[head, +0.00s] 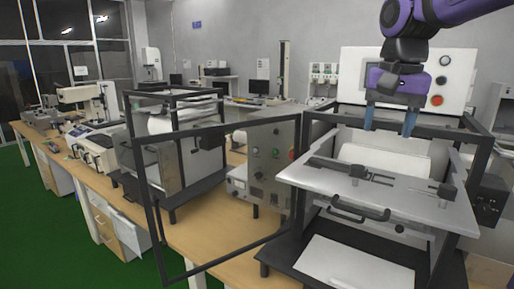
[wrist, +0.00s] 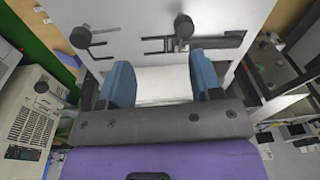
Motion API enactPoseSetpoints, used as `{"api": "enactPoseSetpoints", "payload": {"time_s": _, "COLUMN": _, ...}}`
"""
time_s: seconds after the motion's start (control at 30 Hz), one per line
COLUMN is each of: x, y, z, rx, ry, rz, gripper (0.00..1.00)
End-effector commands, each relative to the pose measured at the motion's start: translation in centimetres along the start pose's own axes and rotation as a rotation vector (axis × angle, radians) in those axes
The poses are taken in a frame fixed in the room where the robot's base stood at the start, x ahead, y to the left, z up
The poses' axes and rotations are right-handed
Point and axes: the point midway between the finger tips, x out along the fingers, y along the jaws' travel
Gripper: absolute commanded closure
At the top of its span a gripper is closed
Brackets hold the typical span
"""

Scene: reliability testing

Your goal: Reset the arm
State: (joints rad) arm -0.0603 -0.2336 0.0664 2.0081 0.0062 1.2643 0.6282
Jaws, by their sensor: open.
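My gripper (head: 390,119) hangs at the upper right in the head view, with a purple and dark wrist and two blue fingers pointing down. The fingers are apart with nothing between them. They are above the back part of a test machine with a grey metal plate (head: 400,203) on top. In the wrist view my gripper (wrist: 164,82) shows both blue fingers spread, with the machine's plate (wrist: 225,20) and a white surface beyond them. I cannot tell the exact height of the fingertips above the machine.
A black-framed door (head: 150,215) stands swung open at the machine's left. A control box (head: 254,188) and another framed machine (head: 170,150) stand further left on the wooden bench (head: 215,228). A white panel with buttons (head: 455,77) rises behind my gripper. Green floor (head: 95,255) is clear at the lower left.

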Motion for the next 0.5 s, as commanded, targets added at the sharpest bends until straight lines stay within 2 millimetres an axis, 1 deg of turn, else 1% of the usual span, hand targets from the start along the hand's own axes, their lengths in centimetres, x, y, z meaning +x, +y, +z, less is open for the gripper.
{"api": "enactPoseSetpoints", "payload": {"time_s": 0.03, "x": 0.0, "y": 1.4, "z": 1.3, "rx": -0.035, "ry": 0.028, "rz": -0.015, "gripper": 0.41}}
{"api": "enactPoseSetpoints", "payload": {"time_s": 0.2, "x": 0.9, "y": 5.1, "z": 4.7, "rx": -0.173, "ry": 0.118, "rz": -0.054, "gripper": 0.41}}
{"api": "enactPoseSetpoints", "payload": {"time_s": 0.4, "x": 3.0, "y": 9.0, "z": 8.7, "rx": -0.33, "ry": 0.23, "rz": -0.082, "gripper": 0.41}}
{"api": "enactPoseSetpoints", "payload": {"time_s": 0.5, "x": 4.1, "y": 10.5, "z": 10.3, "rx": -0.398, "ry": 0.28, "rz": -0.088, "gripper": 0.41}}
